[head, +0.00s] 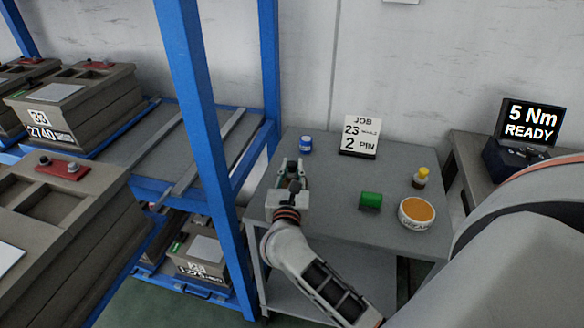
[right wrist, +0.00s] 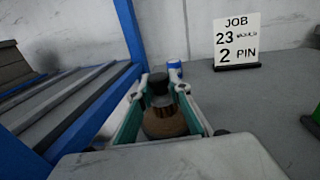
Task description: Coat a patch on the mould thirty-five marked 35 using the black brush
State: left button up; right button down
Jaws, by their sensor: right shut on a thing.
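My right gripper (head: 291,172) is over the left part of the grey table in the head view. In the right wrist view (right wrist: 163,112) its fingers are shut on a dark-topped brown thing, apparently the black brush (right wrist: 161,106); its exact shape is partly hidden. A brown mould box (head: 75,100) on the blue rack carries a label that looks like 33 above 2740. Another mould box (head: 60,215) is nearer at left, its number not readable. I cannot make out a 35. My left gripper is not in view.
On the grey table (head: 330,225) are a blue jar (head: 306,144), a JOB sign (head: 360,136), a green cylinder (head: 370,200), a yellow-capped bottle (head: 420,178) and an orange-filled bowl (head: 417,213). A blue rack post (head: 195,100) stands left of my gripper. A display (head: 530,122) reads 5 Nm READY.

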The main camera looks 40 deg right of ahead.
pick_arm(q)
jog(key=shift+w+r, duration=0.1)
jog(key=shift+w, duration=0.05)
pick_arm(e)
jog(key=shift+f, duration=0.1)
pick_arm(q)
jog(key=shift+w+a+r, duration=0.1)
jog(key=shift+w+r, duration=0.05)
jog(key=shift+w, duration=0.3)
pick_arm(e)
jog(key=shift+f, duration=0.15)
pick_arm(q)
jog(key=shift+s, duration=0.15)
pick_arm(e)
jog(key=shift+f+b, duration=0.3)
jog(key=shift+b, duration=0.1)
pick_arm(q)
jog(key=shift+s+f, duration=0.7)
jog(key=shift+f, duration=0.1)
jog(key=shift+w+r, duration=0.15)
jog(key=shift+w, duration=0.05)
